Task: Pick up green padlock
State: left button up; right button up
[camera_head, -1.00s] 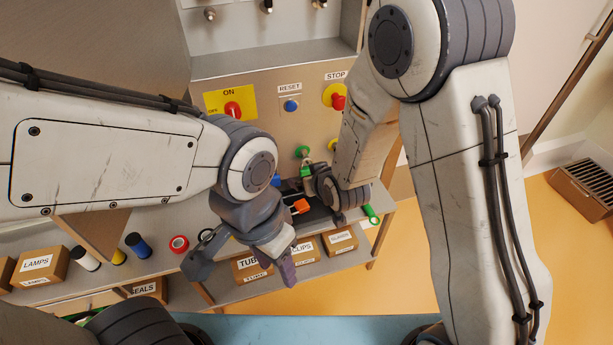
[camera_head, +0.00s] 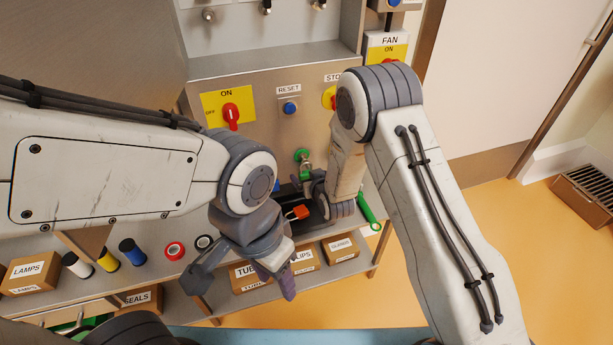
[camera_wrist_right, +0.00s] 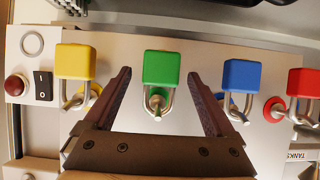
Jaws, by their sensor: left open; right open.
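The green padlock (camera_wrist_right: 161,67) hangs by its shackle on a green-ringed peg on the panel. The right wrist view shows it upside down, body above the shackle. In the head view the green padlock (camera_head: 306,172) is small, below a green disc and beside my right gripper (camera_head: 316,188). In the wrist view my right gripper (camera_wrist_right: 163,76) is open, one finger on each side of the padlock, with visible gaps on both sides. My left gripper (camera_head: 240,284) is open and empty, over the front of the shelf.
A yellow padlock (camera_wrist_right: 75,61) and a blue padlock (camera_wrist_right: 241,76) hang close outside my right fingers; a red padlock (camera_wrist_right: 303,82) hangs farther right. Tape rolls and labelled boxes fill the shelves.

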jog(key=shift+x, duration=0.9)
jog(key=shift+r, duration=0.1)
grip_shut()
jog(key=shift+r, duration=0.65)
jog(key=s+d+p, duration=0.2)
jog(key=s, duration=0.6)
jog(key=s+d+p, duration=0.3)
jog(key=s, duration=0.6)
jog(key=shift+d+r, duration=0.3)
jog(key=shift+s+r, duration=0.1)
jog(key=shift+r, duration=0.05)
